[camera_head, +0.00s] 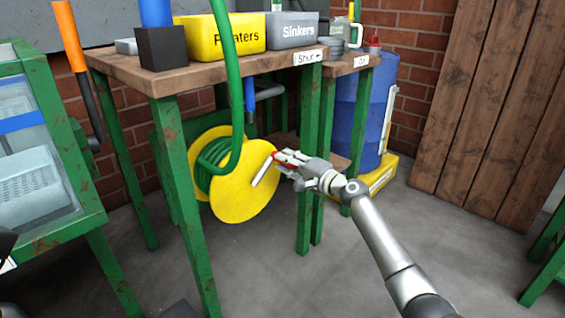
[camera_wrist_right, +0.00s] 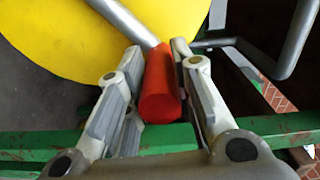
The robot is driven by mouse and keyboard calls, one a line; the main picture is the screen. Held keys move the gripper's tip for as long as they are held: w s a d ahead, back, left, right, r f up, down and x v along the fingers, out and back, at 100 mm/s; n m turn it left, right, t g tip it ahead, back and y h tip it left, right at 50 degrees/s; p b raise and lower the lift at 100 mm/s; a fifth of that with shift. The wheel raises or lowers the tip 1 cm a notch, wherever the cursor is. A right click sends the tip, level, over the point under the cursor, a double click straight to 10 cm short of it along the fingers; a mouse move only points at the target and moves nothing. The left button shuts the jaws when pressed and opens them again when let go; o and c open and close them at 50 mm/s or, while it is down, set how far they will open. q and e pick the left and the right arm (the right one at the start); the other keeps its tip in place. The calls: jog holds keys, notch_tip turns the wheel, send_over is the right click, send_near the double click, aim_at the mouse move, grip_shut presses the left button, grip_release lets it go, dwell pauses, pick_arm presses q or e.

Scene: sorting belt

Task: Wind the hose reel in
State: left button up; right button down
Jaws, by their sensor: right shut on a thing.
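The hose reel (camera_head: 247,203) is a yellow drum under the wooden bench, with green hose (camera_head: 213,160) wound on it and running up over the bench edge. A grey crank arm (camera_head: 265,170) stands out from its near disc and ends in a red handle (camera_wrist_right: 160,88). My right gripper (camera_head: 284,162) is at the handle and shut on it. In the right wrist view, the red handle lies between the two fingers, with the yellow disc (camera_wrist_right: 60,40) behind. My left gripper does not show clearly; only a dark edge is at the far left.
The wooden bench (camera_head: 125,68) has green legs (camera_head: 308,160) close to my right gripper. A blue barrel (camera_head: 365,105) stands on a yellow base behind. A green-framed stand (camera_head: 75,232) is at left.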

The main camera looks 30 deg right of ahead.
jog(key=shift+w+d+f+m, duration=0.15)
jog(key=shift+d+f+m, duration=0.35)
jog(key=shift+m, duration=0.25)
jog(key=shift+w+d+f+m, duration=0.15)
jog(key=shift+d+f+m, duration=0.3)
jog(key=shift+m, duration=0.3)
jog(key=c, duration=1.3)
grip_release()
jog(key=shift+c, duration=0.2)
jog(key=shift+o, duration=0.7)
jog(key=shift+f, duration=0.2)
jog(key=shift+a, duration=0.1)
jog(key=shift+s, duration=0.1)
jog(key=v, duration=1.1)
jog(key=shift+s, duration=0.4)
